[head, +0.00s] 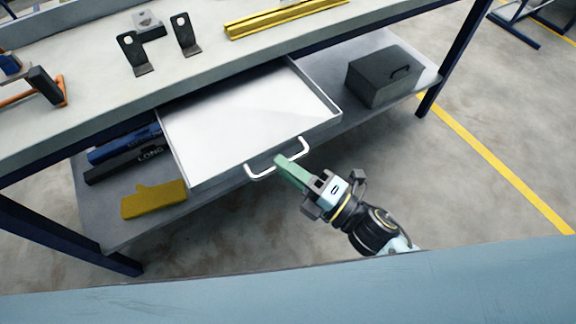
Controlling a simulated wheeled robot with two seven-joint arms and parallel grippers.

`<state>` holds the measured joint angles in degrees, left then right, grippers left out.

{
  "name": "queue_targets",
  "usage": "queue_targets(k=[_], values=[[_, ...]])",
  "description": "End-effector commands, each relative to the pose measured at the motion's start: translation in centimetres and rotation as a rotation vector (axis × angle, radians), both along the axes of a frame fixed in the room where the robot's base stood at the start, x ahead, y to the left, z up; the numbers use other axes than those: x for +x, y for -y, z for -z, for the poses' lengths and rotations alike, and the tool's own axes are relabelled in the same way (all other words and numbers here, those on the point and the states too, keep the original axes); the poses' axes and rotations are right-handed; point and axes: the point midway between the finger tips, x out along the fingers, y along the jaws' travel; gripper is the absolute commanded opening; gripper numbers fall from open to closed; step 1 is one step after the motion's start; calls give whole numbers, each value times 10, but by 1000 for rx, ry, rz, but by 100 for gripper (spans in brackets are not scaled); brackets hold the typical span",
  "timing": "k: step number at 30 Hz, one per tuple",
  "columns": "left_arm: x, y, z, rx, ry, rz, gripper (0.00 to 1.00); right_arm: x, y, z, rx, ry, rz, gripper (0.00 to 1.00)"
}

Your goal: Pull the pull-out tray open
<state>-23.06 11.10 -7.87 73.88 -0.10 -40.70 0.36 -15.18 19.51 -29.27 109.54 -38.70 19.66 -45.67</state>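The white pull-out tray (250,112) stands partly out from under the bench top, and its inside is empty. Its front carries a white bar handle (262,173) that runs toward the right end of the front. My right gripper (286,165) reaches the handle from the lower right. Its green fingers lie at the middle of the bar and appear closed together around it. The fingers cover that part of the bar. My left gripper does not show.
The bench top (200,75) above holds black brackets (187,36) and a yellow rail (285,17). On the lower shelf, a dark box (383,80) stands right of the tray; a yellow piece (153,199) and blue and black cases lie left. The floor in front is clear.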

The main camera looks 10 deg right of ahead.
Motion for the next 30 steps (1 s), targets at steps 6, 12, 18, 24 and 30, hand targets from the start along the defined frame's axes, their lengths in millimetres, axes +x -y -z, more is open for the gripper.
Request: queue_targets(k=[6,12,18,24,30], values=[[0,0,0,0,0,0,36,0,0,0,1,-1,1,20],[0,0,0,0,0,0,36,-11,12,4,-1,-5,1,20],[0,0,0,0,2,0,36,-40,42,11,-1,-6,1,20],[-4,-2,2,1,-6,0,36,-68,74,18,-1,-4,1,20],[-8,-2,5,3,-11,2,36,-85,93,22,-1,-2,-1,20]])
